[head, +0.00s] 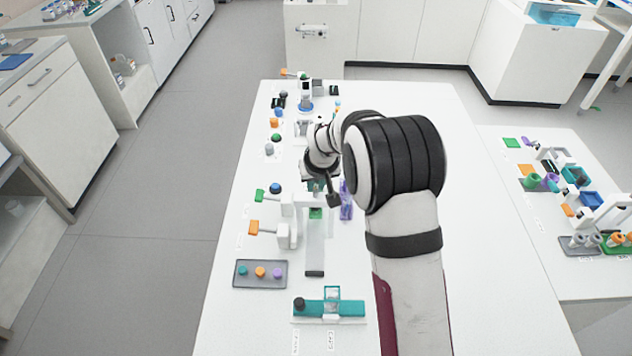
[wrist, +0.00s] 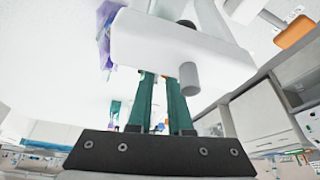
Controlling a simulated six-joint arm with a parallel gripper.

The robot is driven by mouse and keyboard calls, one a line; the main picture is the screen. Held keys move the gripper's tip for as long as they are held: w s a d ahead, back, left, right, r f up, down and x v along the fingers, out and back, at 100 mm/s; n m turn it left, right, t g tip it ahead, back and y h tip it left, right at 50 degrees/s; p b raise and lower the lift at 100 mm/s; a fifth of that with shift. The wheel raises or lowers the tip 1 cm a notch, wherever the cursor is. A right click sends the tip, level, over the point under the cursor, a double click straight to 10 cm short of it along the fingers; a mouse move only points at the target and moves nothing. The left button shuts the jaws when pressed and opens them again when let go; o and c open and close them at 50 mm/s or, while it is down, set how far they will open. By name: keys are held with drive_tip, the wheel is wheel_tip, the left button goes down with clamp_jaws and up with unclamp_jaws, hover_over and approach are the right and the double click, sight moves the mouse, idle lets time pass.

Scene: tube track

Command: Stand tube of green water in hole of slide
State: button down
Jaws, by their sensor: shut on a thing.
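My gripper (head: 318,187) is small in the head view, just beyond the far part of a long white track (head: 315,245) with a green patch (head: 315,213) and a dark near end. In the wrist view my gripper's two teal fingers (wrist: 162,100) run up behind a white block (wrist: 175,45) with a grey peg (wrist: 190,78). This block hides the fingertips. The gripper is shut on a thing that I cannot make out. I cannot pick out the tube of green water or the slide's hole for certain in either view.
White fixtures with a green handle (head: 260,196) and an orange handle (head: 257,226) stand left of the track. A grey tray (head: 248,283) and a teal fixture (head: 350,308) lie nearer. A purple item (head: 346,203) is close on the right.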

drive_tip(key=shift+f, duration=0.15)
drive_tip(key=shift+f, duration=0.45)
drive_tip(key=shift+f, duration=0.15)
idle(0.3)
drive_tip(key=shift+f, duration=0.45)
drive_tip(key=c, duration=0.8)
unclamp_jaws()
drive_tip(key=shift+o, duration=0.2)
